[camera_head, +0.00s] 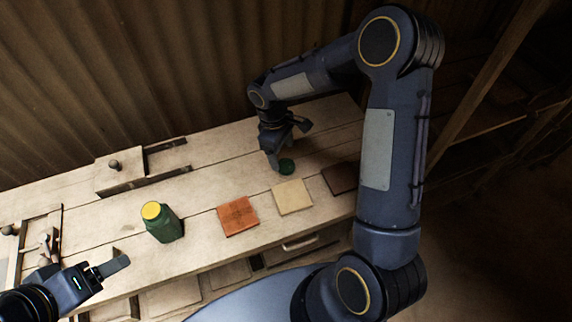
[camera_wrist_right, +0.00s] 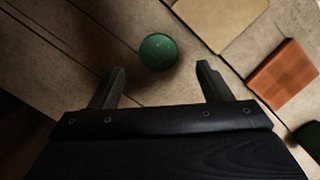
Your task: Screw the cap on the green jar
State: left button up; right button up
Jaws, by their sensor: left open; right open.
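A round green cap (camera_head: 287,166) lies flat on the bench further back and to the right. In the right wrist view the cap (camera_wrist_right: 158,52) lies just beyond the fingertips, roughly between their lines. My right gripper (camera_head: 288,146) is open and empty, close to the cap and apart from it; it also shows in the right wrist view (camera_wrist_right: 160,78). My left gripper (camera_head: 108,268) is open and empty at the lower left, left of the jar.
An orange tile (camera_head: 238,216), a cream tile (camera_head: 292,196) and a dark brown tile (camera_head: 341,178) lie in a row between jar and right arm. A wooden fixture with a knob (camera_head: 120,176) stands at the back left. The bench (camera_head: 215,180) is clear between fixture and cap.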

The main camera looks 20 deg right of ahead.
aim_at(286, 165)
jog(key=f, duration=0.3)
jog(key=f+p, duration=0.1)
jog(key=shift+s+d+f, duration=0.3)
jog(key=shift+d+f, duration=0.1)
jog(key=c, duration=1.1)
